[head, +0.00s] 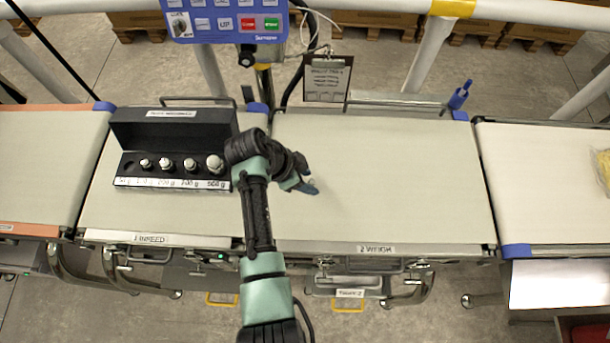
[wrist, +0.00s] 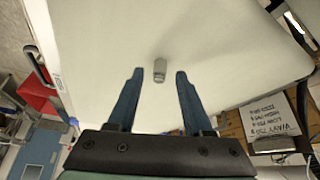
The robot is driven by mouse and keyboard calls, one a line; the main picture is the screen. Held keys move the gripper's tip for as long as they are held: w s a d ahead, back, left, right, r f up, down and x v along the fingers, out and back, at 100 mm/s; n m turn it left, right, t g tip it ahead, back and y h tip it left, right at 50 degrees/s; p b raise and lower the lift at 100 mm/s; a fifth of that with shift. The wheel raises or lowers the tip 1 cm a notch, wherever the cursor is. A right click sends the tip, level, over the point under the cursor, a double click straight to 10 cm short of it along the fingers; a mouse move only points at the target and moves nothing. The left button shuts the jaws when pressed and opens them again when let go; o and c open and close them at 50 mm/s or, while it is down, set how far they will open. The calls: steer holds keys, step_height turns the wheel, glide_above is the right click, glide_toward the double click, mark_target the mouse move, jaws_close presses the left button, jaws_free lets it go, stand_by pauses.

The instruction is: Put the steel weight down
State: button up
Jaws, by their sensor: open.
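A small steel weight (wrist: 159,70) is on the pale belt in the wrist view, between and slightly beyond my fingertips. My gripper (wrist: 159,76) is open, with one blue finger on each side of the weight and a visible gap to both. In the head view my gripper (head: 307,186) is low over the left part of the belt marked "2 WEIGH" (head: 410,200). The weight is mostly hidden there by the fingers. Whether it stands quite upright is hard to tell.
A black weight case (head: 175,128) with several steel weights (head: 190,165) sits open on the infeed belt (head: 105,215), left of my arm. A blue control panel (head: 225,22) and a clipboard (head: 327,80) are behind the belts. The right part of the weigh belt is clear.

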steer(key=v, duration=1.2)
steer(key=shift+r, duration=0.15)
steer(key=w+r+n+t+y, duration=0.2)
steer(key=w+r+t, duration=0.3)
steer(key=w+r, duration=0.35)
steer(key=w+d+r+n+t+y, duration=0.1)
steer(key=r+n+t, duration=0.15)
steer(key=r, duration=0.55)
steer(key=w+r+n+t, duration=0.15)
steer(key=r+t, duration=0.25)
steer(key=r, duration=0.4)
steer(key=w+d+r+n+t+y, duration=0.1)
steer(key=w+r+t, duration=0.15)
steer(key=r, duration=0.55)
steer(key=s+d+r+n+t, duration=0.1)
steer(key=s+r+n+t, duration=0.1)
steer(key=s+r, duration=0.4)
steer(key=s+d+r+n+t, duration=0.1)
steer(key=s+r+t, duration=0.4)
steer(key=r, duration=0.7)
steer(key=s+d+r+n+t+y, duration=0.1)
steer(key=s+r+n+t, duration=0.2)
steer(key=s+r, duration=0.4)
step_height(320, 180, up, 2)
steer(key=shift+s+d+r+n+t, duration=0.2)
steer(key=shift+s+d+n+t, duration=0.15)
steer(key=shift+t, duration=0.35)
